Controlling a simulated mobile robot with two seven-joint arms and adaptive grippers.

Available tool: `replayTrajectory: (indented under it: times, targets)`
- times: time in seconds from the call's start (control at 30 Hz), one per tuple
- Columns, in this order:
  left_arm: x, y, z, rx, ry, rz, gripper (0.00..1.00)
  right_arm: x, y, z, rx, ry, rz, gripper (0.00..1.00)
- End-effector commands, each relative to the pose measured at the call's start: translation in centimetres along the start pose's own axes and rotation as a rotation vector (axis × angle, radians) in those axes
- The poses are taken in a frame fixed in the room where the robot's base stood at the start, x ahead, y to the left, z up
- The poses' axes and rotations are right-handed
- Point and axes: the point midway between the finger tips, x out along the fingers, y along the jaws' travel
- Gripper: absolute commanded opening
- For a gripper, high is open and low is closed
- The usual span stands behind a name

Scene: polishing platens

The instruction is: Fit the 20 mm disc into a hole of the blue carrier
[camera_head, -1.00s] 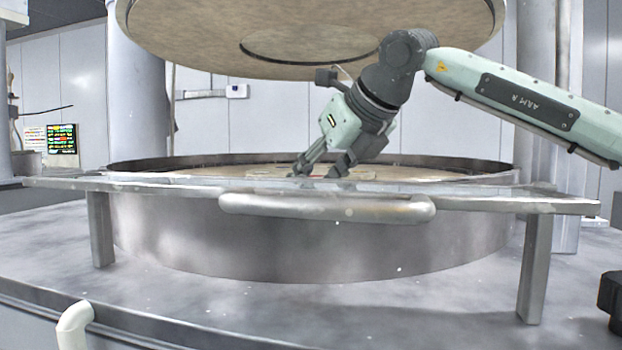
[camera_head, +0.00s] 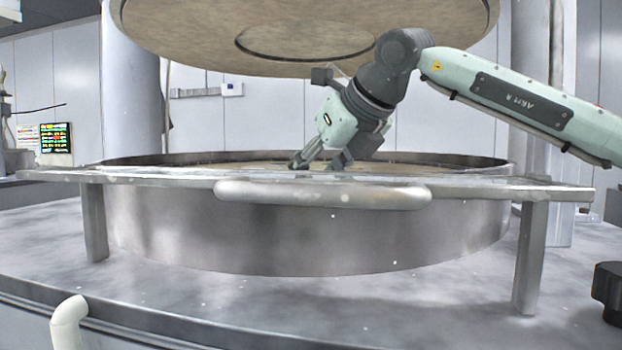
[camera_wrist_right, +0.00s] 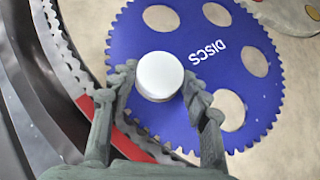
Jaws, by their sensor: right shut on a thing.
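The blue carrier (camera_wrist_right: 200,55) is a toothed disc marked "DISCS", lying flat in the right wrist view. It has several round holes showing the pale surface below. A white round disc (camera_wrist_right: 159,74) shows between the fingertips of my right gripper (camera_wrist_right: 159,90), which is shut on it. The disc is over the carrier's left part and covers what is beneath; I cannot tell its height above the carrier. In the head view my right gripper (camera_head: 319,161) points down into the round basin, its tips partly behind the front rail. My left gripper is not in view.
The basin wall (camera_head: 310,235) rings the platen, with a rail (camera_head: 322,193) across its front. A large upper platen (camera_head: 305,40) hangs above the arm. In the wrist view a toothed ring (camera_wrist_right: 62,50) runs left of the carrier, with a red part (camera_wrist_right: 86,104) beside it.

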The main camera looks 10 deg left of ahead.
Motion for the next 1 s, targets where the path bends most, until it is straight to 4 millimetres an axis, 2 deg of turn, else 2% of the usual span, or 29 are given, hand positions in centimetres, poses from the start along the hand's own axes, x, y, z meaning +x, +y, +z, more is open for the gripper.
replayTrajectory:
  times: [0.17,0.2,0.4,0.77,0.87,1.0]
  targets:
    - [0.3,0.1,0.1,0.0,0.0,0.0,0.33,0.2,0.0,-0.3,0.0,0.001,0.0,0.22]
    - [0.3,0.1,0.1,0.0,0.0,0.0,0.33,0.2,0.0,-0.3,0.0,0.001,0.0,0.48]
    - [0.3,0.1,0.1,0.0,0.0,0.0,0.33,0.3,0.0,-0.3,-0.001,0.004,0.0,0.71]
    - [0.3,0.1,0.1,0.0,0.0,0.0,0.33,-0.1,0.0,-0.3,0.0,0.004,-0.001,0.71]
    - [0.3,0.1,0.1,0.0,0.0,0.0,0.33,-1.2,-0.1,-0.3,0.0,0.002,-0.001,0.71]
    - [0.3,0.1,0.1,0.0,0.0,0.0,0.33,-4.1,-0.1,-0.2,0.0,-0.001,-0.002,0.71]
